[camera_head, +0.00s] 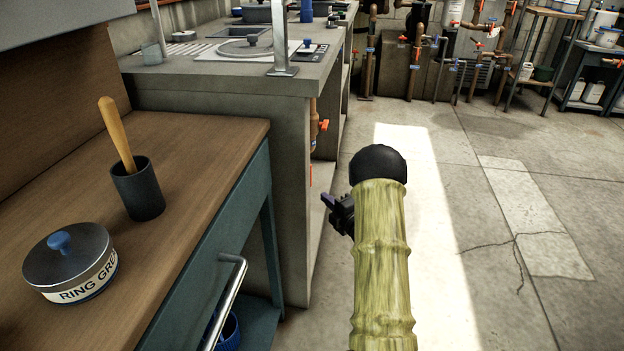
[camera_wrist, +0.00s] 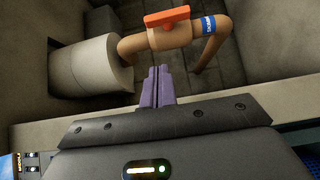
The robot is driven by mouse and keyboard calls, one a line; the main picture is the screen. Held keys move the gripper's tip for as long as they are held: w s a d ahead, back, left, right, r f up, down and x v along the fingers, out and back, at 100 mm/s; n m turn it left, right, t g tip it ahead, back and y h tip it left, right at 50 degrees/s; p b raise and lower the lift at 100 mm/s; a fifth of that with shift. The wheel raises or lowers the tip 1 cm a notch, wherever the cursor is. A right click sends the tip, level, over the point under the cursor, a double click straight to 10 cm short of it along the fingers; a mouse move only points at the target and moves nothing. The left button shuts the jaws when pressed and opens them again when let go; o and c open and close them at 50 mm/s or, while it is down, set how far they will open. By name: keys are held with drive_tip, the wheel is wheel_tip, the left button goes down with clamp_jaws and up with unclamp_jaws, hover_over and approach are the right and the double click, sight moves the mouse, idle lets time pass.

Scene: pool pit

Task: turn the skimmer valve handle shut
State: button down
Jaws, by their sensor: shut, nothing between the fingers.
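In the wrist view an orange valve handle (camera_wrist: 167,17) sits on a tan pipe (camera_wrist: 170,40). The handle lies roughly along the pipe's run, tilted a little up to the right. A blue label band (camera_wrist: 208,24) wraps the pipe to its right; its lettering is too small to read surely. My gripper (camera_wrist: 159,70) has purple fingers, shut together and empty. They point toward the valve, below it in the picture and apart from the handle. In the head view my gripper (camera_head: 340,212) is partly hidden behind my arm, right of the counter; an orange handle (camera_head: 323,126) shows at the counter's open side.
A grey cylinder (camera_wrist: 85,66) stands left of the valve, with a concrete ledge (camera_wrist: 270,125) below. In the head view a concrete counter (camera_head: 215,90) and wooden bench (camera_head: 190,215) with a metal rail (camera_head: 232,290) stand left. The floor (camera_head: 480,240) at right is clear.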

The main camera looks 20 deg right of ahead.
drive_tip(key=w+b, duration=0.6)
drive_tip(key=w, duration=0.6)
drive_tip(key=shift+w+d, duration=0.15)
drive_tip(key=shift+w, duration=0.15)
